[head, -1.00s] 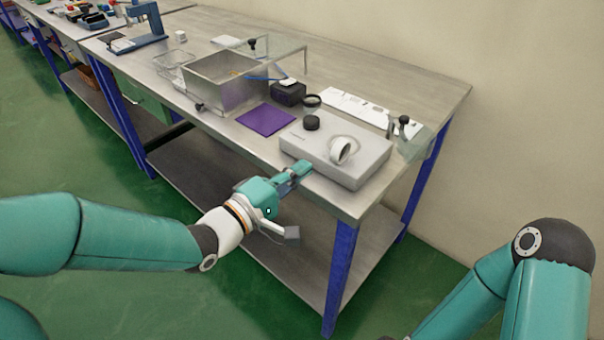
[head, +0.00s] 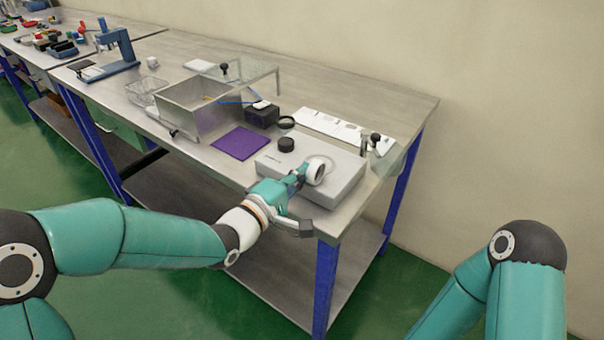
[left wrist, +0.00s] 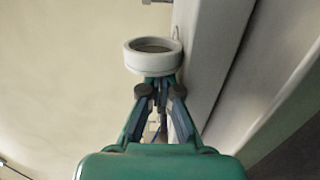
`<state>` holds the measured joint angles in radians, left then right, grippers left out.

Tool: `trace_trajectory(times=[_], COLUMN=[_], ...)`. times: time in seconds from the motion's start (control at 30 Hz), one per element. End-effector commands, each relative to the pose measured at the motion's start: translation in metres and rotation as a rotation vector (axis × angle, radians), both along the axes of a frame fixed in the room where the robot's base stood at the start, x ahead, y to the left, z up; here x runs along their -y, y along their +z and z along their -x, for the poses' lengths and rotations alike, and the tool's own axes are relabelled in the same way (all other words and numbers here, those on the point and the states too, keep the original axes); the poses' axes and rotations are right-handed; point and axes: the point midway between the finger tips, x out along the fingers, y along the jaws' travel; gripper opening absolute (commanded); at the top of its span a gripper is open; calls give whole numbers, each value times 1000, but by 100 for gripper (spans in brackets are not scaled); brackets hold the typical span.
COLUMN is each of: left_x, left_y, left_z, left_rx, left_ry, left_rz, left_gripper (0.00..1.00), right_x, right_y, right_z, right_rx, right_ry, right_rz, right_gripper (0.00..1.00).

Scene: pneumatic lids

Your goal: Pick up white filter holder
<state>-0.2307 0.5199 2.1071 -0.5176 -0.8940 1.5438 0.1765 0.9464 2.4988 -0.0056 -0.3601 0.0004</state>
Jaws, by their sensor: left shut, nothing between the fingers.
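The white filter holder (head: 316,173) is a short white ring standing on the light grey box (head: 343,184) at the front right of the bench. In the left wrist view the ring (left wrist: 150,64) is just beyond my fingertips. My left gripper (head: 298,178) is shut with nothing between its fingers, right beside the ring's left side in the head view. Its fingers also show in the left wrist view (left wrist: 158,88). I cannot tell whether they touch the ring. My right gripper is out of view; only my right arm shows at the lower right.
A black knob (head: 286,145) sits on the grey box close to the ring. A purple mat (head: 240,143), a metal bin (head: 196,108), a black block (head: 261,117) and a clear part with a black knob (head: 385,155) are nearby. The bench's front edge lies under my left arm.

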Motion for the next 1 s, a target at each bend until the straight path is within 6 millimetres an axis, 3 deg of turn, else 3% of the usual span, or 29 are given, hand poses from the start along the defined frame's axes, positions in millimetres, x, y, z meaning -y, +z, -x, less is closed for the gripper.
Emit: trace_trajectory(times=[0.3,0.77,1.0], left_x=[27,29,16], left_y=[-4,-1,-3], left_z=[41,46,59], left_rx=[4,1,0], left_ry=[-5,-2,-5], left_rz=[0,-1,0], left_gripper=[0,0,0], right_x=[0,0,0], right_y=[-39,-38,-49], right_z=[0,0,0], right_rx=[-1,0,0], right_ry=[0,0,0], right_rz=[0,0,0], right_gripper=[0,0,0])
